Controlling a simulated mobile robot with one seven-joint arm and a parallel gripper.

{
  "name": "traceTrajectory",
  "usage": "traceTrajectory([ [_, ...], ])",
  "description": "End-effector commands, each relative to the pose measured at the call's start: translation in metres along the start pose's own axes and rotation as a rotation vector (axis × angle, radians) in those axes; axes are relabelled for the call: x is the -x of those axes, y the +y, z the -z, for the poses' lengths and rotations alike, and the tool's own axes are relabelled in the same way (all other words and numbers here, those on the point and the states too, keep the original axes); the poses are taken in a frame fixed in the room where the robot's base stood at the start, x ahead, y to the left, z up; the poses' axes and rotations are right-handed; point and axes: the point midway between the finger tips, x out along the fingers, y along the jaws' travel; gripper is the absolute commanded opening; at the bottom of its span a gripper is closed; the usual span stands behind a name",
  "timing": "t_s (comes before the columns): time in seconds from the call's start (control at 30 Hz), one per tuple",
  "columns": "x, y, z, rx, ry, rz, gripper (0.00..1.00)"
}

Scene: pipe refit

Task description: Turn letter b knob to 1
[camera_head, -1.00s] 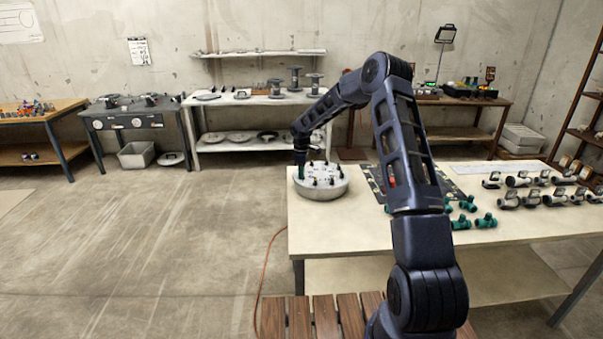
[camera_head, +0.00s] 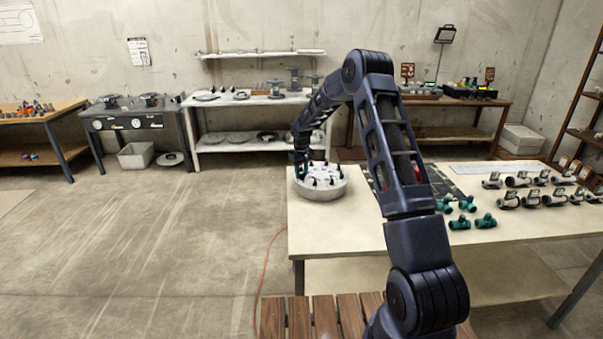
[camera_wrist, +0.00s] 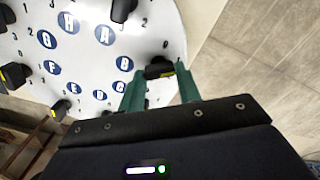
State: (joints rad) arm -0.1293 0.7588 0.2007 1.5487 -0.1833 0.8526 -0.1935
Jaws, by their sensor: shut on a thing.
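The letter B disc (camera_wrist: 124,63) faces a black knob with a yellow mark (camera_wrist: 158,68). My gripper (camera_wrist: 159,74) has its green fingers on either side of this knob and is shut on it. The exact number the knob points at cannot be read clearly.
Green pipe fittings (camera_head: 468,205) and grey valves (camera_head: 530,198) lie on the table (camera_head: 380,235) to the right. A dark mat is partly behind my arm. A wooden slatted surface (camera_head: 310,316) is in front. The floor to the left is open.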

Motion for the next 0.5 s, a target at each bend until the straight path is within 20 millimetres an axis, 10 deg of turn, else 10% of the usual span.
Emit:
traceTrajectory([
  [0.5, 0.0001, 0.0006, 0.0003, -0.068, 0.001, 0.0, 0.11],
])
